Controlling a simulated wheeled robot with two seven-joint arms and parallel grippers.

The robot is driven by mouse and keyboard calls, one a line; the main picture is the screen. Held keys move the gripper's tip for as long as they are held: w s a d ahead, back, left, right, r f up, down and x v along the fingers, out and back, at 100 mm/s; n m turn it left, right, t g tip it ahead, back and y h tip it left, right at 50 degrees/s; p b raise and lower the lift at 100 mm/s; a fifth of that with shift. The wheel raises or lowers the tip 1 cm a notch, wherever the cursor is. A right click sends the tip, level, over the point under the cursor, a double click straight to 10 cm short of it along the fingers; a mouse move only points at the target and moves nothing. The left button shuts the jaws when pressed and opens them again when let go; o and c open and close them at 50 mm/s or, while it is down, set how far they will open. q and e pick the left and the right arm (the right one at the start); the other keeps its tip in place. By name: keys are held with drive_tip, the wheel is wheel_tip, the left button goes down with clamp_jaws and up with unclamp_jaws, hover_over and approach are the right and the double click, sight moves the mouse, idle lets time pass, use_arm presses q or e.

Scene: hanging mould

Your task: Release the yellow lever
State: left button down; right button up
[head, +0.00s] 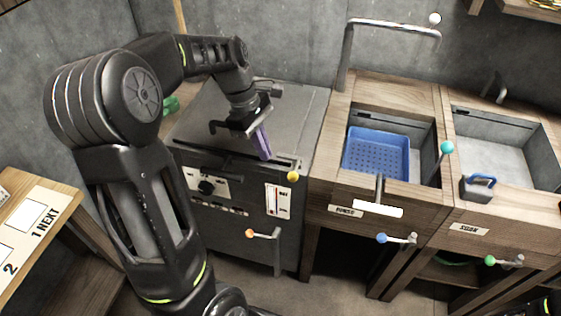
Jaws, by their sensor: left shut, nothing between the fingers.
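The yellow lever shows as a round yellow knob (293,176) at the upper front edge of the grey machine (300,105), near its right corner. The lever's stem is hard to make out. My left gripper (264,153) is above the machine's front top edge, to the left of the knob and a little higher in the picture. Its purple fingers point down and are shut with nothing between them. I see a gap between the fingers and the knob in the picture. My right gripper is not in view.
An orange-knobbed handle (250,233) is on the machine's front. To the right are wooden basins, a blue perforated basket (376,152), a teal knob (447,147), a blue knob (382,238) and a green knob (490,260). A tall metal pipe (347,55) stands behind. A wooden table (72,190) is at left.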

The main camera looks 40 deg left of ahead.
use_arm(q)
drive_tip(key=shift+w+d+f+p, duration=0.1)
drive_tip(key=shift+d+f, duration=0.35)
drive_tip(key=shift+d, duration=0.3)
drive_tip(key=shift+w+d+f+p, duration=0.15)
drive_tip(key=shift+d+f, duration=0.3)
drive_tip(key=shift+d, duration=0.3)
drive_tip(key=shift+w+d+f+p, duration=0.1)
drive_tip(key=shift+d+f, duration=0.35)
drive_tip(key=shift+d, duration=0.3)
